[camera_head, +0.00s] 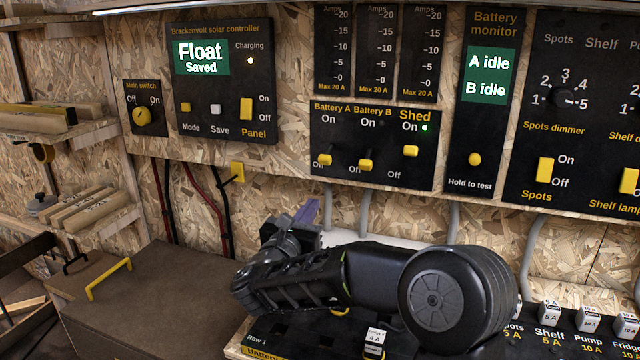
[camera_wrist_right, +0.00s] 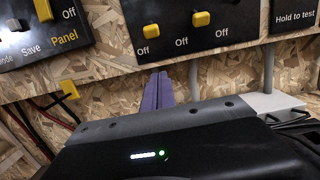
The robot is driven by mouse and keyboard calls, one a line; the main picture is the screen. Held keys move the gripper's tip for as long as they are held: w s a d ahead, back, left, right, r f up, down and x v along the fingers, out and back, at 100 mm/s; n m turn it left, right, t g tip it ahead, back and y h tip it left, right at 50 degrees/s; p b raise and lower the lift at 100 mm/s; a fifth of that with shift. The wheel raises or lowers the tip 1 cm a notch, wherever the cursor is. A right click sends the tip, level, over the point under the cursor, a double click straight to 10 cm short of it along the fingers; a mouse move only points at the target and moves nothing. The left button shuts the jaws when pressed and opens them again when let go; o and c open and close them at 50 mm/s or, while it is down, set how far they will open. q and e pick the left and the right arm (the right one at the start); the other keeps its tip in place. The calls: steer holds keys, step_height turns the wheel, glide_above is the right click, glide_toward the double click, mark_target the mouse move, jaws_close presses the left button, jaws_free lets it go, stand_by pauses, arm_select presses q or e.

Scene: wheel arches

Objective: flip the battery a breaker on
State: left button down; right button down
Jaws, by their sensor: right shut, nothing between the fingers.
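The breaker panel (camera_head: 372,180) is black, on the wood-chip wall, with Battery A, Battery B and Shed columns. The Battery A breaker (camera_head: 324,160) is a yellow lever, down by its Off mark; it also shows in the right wrist view (camera_wrist_right: 151,31). The Battery B breaker (camera_head: 365,163) is also down. The Shed lever (camera_head: 410,151) is up by On, with a green light beside it. My right gripper (camera_head: 308,211) is shut and empty, below the panel and apart from it. Its purple fingers (camera_wrist_right: 157,90) point up toward the panel's lower edge. My left gripper is out of view.
The solar controller (camera_head: 220,125) and main switch (camera_head: 144,115) are left of the breakers; the battery monitor (camera_head: 484,130) is right. A yellow hook (camera_head: 237,172) and grey conduits (camera_head: 452,220) are below. Labelled fuses (camera_head: 550,314) stand at lower right.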

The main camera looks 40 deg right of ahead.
mark_target(328, 154)
steer(key=p+x, duration=0.1)
steer(key=x, duration=0.9)
steer(key=shift+r, duration=0.15)
steer(key=r, duration=0.1)
steer(key=a+r, duration=0.1)
steer(key=s+r+p, duration=0.1)
steer(key=shift+a+r, duration=0.1)
steer(key=shift+a, duration=0.2)
steer(key=shift+r, duration=0.1)
